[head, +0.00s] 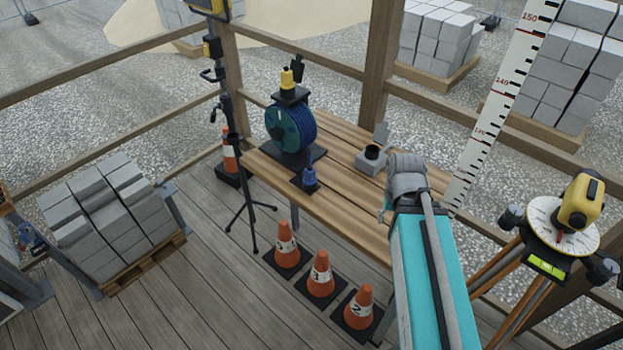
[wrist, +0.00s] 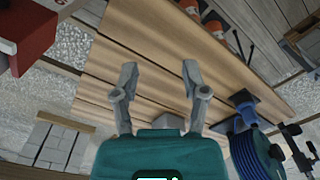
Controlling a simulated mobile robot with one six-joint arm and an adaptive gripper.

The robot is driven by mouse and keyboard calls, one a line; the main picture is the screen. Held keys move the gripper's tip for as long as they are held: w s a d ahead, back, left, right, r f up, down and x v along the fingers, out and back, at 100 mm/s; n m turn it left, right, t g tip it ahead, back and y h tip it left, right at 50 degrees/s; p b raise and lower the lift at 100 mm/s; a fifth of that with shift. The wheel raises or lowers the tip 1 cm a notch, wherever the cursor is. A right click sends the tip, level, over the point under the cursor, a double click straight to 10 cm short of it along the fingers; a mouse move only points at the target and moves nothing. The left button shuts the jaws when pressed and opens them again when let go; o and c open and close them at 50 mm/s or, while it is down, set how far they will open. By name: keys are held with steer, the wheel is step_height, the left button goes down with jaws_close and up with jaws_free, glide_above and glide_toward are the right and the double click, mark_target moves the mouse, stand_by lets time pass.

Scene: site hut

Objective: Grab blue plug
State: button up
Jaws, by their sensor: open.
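The blue plug (head: 309,177) stands upright on a small dark base on the wooden table (head: 345,206), in front of the cable reel. It also shows in the wrist view (wrist: 247,113), to the right of my gripper. My gripper (wrist: 159,70) is open over the table, with bare planks between its fingers. The plug is well outside the fingers and apart from them. In the head view my arm hides most of the gripper.
A blue cable reel (head: 291,128) stands behind the plug with a yellow-topped piece (head: 287,79) on it. A grey box with a black round opening (head: 371,160) is on its right. Numbered orange cones (head: 320,275) line the table's front. A tripod instrument (head: 578,203) stands far right.

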steer(key=o, duration=0.4)
steer(key=shift+w+f, duration=0.1)
steer(key=shift+o, duration=0.2)
steer(key=m+t+h+b, duration=0.8)
steer(key=t+b, duration=0.3)
steer(key=b, duration=0.7)
glide_toward(307, 178)
steer(key=shift+s+a+r, duration=0.5)
steer(key=shift+s+a, duration=0.1)
steer(key=shift+a, duration=0.2)
steer(key=shift+b+x, duration=1.55)
steer(key=shift+x, duration=2.8)
